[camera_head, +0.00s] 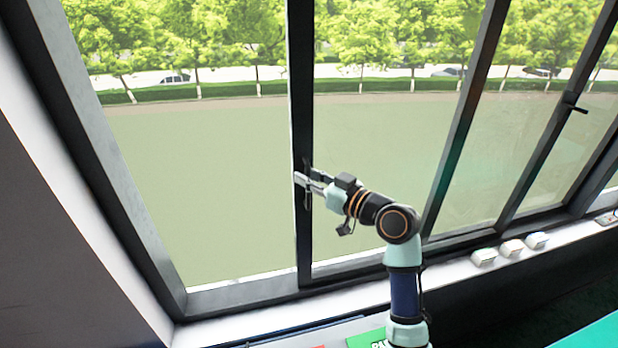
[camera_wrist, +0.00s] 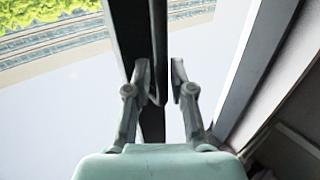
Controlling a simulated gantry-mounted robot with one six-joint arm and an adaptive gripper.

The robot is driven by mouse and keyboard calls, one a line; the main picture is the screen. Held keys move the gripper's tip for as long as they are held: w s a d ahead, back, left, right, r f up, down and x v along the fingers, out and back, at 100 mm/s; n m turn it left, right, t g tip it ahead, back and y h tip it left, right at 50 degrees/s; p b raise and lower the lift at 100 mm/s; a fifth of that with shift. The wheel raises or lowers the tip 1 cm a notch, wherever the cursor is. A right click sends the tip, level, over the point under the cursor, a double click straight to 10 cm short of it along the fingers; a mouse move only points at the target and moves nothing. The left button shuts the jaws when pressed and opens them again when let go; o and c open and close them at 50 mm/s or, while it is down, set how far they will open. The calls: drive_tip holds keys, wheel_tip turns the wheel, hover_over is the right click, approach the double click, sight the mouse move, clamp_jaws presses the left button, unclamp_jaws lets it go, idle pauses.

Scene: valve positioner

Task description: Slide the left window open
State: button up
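The left window (camera_head: 200,190) fills the left of the head view, showing trees and a pale green ground beyond. Its dark upright frame bar (camera_head: 301,90) stands right of it. A thin dark handle (camera_head: 307,185) is on this bar, and a handle bar also shows in the wrist view (camera_wrist: 157,50). My gripper (camera_head: 308,180) is at this handle. In the wrist view my gripper (camera_wrist: 162,82) has its fingers apart, with the handle bar between them. The bar is close to the left finger, and a gap shows to the right finger. I cannot tell whether the left finger touches it.
Another dark upright bar with a handle (camera_head: 575,108) stands at the far right. Several small white objects (camera_head: 511,248) rest on the sill at the right. A green item with lettering (camera_head: 367,339) lies at the bottom. The pane area left of my gripper is clear.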

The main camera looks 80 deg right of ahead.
drive_tip(key=shift+s, duration=0.1)
drive_tip(key=v, duration=1.2)
